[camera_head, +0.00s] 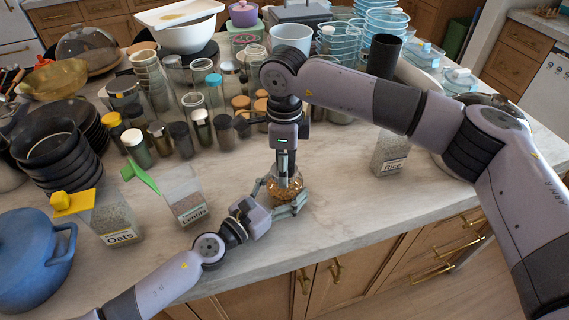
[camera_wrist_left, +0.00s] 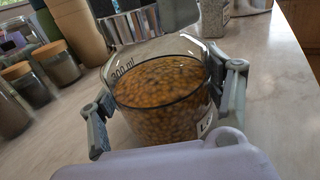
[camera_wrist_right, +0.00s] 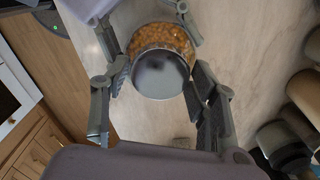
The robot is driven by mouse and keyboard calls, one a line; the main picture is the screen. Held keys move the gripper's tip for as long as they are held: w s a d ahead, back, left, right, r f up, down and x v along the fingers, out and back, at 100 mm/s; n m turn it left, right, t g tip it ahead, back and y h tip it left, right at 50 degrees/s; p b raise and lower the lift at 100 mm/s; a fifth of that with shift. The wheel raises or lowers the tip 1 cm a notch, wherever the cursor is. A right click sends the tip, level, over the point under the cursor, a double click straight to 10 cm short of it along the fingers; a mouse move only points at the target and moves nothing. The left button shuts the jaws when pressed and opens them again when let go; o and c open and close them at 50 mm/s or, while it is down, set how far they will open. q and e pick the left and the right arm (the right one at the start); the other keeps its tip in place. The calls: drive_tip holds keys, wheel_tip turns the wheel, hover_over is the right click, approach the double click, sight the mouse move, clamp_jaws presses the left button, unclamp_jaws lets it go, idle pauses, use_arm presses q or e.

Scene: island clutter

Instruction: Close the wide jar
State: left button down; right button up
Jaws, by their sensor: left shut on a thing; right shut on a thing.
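The wide jar (camera_head: 285,190) is a clear glass jar of orange-brown pulses near the counter's front edge. It stands upright; in the left wrist view the jar (camera_wrist_left: 165,105) shows a "300 ml" mark and part of a label. My left gripper (camera_head: 280,203) is shut around its side, one finger on each side. My right gripper (camera_head: 285,168) points down from above the jar. In the right wrist view its fingers are shut on a round grey metallic lid (camera_wrist_right: 160,75), over the jar's mouth. Whether the lid touches the rim, I cannot tell.
An oats container (camera_head: 118,222) with a yellow lid and a lentils container (camera_head: 185,200) stand to the left. A rice container (camera_head: 390,155) stands to the right. Jars and cups crowd behind. Bare counter (camera_head: 335,215) lies right of the jar.

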drive_tip(key=c, duration=0.7)
drive_tip(key=o, duration=1.4)
drive_tip(key=shift+r, duration=0.1)
wheel_tip(320, 180, up, 12)
drive_tip(key=shift+f, duration=0.1)
use_arm(q)
drive_tip(key=shift+c, duration=0.6)
unclamp_jaws()
